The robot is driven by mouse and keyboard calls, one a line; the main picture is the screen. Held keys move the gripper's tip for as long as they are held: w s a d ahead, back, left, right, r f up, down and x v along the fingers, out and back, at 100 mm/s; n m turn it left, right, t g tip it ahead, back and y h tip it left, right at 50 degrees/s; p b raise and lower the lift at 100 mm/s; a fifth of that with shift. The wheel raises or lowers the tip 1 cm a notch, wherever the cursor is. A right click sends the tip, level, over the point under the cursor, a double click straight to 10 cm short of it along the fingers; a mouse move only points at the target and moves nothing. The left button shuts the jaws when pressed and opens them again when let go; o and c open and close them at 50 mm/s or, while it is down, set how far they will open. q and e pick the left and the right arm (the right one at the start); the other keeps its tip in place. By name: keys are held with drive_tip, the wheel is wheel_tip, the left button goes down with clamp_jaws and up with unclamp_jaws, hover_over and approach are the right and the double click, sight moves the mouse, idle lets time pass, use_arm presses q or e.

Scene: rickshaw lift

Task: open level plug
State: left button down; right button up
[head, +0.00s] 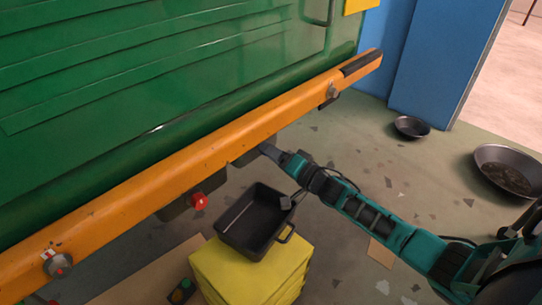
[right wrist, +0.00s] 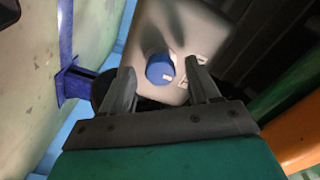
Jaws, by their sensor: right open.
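In the right wrist view, a round blue plug (right wrist: 160,68) sits in the face of a pale grey housing (right wrist: 182,28). My right gripper (right wrist: 160,88) is open, with one finger on each side of the plug in the picture. I cannot tell whether the fingers touch it. In the head view, my right gripper (head: 266,149) reaches in from the right to just under the orange beam (head: 170,175). The plug is hidden there. My left gripper is not in view.
A black tray (head: 240,238) stands on a yellow block (head: 215,275) below the beam. A red knob (head: 198,201) sits under the beam. The green body (head: 130,80) rises above it. A small pan (head: 411,127) and a larger pan (head: 485,157) lie on the floor at right.

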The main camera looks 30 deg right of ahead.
drive_tip(key=shift+w+a, duration=0.15)
drive_tip(key=shift+w, duration=0.25)
drive_tip(key=c, duration=1)
